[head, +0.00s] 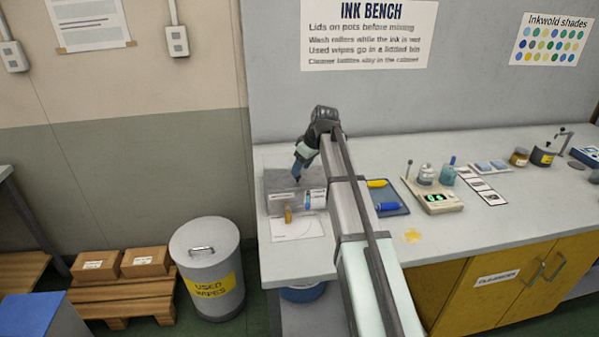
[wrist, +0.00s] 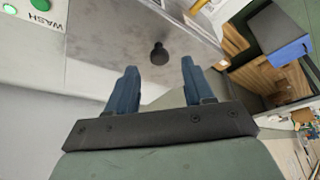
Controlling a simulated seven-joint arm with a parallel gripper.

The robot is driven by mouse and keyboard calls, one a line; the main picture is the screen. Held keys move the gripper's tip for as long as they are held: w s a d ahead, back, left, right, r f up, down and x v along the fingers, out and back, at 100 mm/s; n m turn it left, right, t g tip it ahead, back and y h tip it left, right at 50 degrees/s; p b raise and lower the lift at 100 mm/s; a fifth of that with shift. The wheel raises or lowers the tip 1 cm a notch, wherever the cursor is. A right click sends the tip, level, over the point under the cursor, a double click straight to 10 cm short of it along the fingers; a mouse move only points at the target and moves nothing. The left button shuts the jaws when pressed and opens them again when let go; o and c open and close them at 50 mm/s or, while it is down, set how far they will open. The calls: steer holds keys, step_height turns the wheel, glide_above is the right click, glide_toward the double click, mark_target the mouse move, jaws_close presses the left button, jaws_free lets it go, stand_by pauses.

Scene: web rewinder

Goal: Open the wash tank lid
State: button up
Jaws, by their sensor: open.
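The wash tank (head: 275,203) is a grey box on the left end of the bench, partly hidden behind my arm. Its grey lid (wrist: 105,40) fills the upper middle of the wrist view and looks flat and closed. A dark round knob (wrist: 159,54) stands on the lid. My gripper (head: 297,178) is above the tank, pointing down. In the wrist view its two blue fingers (wrist: 157,72) are apart, with the knob between and just beyond their tips. Nothing is held. I cannot tell whether a finger touches the knob.
A panel marked WASH with green buttons (wrist: 40,5) is beside the lid. A small amber bottle (head: 288,214) stands before the tank. A used-wipes bin (head: 208,265) stands on the floor.

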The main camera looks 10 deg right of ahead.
mark_target(300, 176)
steer(key=shift+x, duration=1.5)
jaws_close()
